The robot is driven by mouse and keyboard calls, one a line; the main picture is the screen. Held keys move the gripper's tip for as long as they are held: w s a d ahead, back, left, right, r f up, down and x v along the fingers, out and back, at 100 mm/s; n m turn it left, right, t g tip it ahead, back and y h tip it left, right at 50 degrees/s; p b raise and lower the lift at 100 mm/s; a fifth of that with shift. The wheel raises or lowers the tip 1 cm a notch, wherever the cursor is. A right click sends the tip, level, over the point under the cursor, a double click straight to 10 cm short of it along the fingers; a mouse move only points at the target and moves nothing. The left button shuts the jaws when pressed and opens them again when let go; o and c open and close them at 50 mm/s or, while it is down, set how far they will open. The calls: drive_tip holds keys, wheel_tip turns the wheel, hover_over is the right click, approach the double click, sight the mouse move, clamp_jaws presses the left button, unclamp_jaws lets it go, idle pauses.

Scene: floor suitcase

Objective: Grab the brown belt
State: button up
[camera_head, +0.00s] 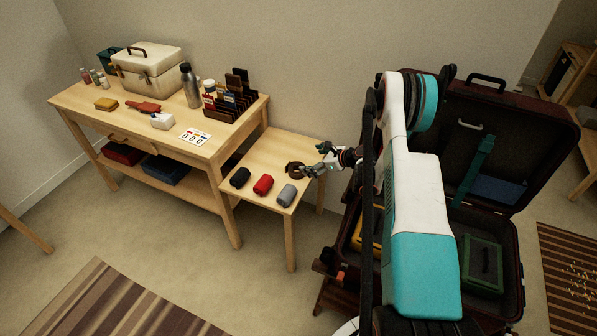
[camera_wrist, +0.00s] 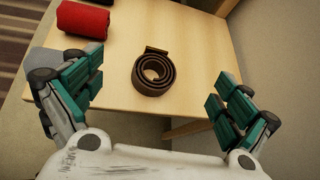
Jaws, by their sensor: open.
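The brown belt (camera_wrist: 153,74) is a coiled roll lying on the small wooden side table (camera_wrist: 190,55). In the wrist view it sits near the picture's middle, between and ahead of my gripper's spread fingers. My gripper (camera_wrist: 155,100) is open and empty, with a gap between each finger and the belt. In the head view the belt (camera_head: 294,168) is at the table's right side, and my gripper (camera_head: 318,160) is beside it, its fingers partly overlapping it in view.
A black roll (camera_head: 240,177), a red roll (camera_head: 263,185) and a grey roll (camera_head: 287,194) lie along the table's front. A larger workbench (camera_head: 75,95) with several items stands left. An open suitcase (camera_head: 515,225) is at right, behind my arm.

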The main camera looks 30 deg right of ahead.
sight(298, 168)
wheel_tip(298, 168, down, 4)
drive_tip(key=s+d+m, duration=0.1)
drive_tip(key=s+m, duration=0.1)
drive_tip(key=b+x, duration=0.1)
drive_tip(key=x, duration=0.3)
drive_tip(key=b+x, duration=0.2)
drive_tip(key=x, duration=0.2)
drive_tip(key=b+x, duration=0.2)
drive_tip(key=x, duration=0.2)
drive_tip(key=shift+w+d+r, duration=0.1)
drive_tip(key=shift+w+d, duration=0.05)
drive_tip(key=shift+d, duration=0.2)
drive_tip(key=shift+r, duration=0.1)
drive_tip(key=c, duration=1.2)
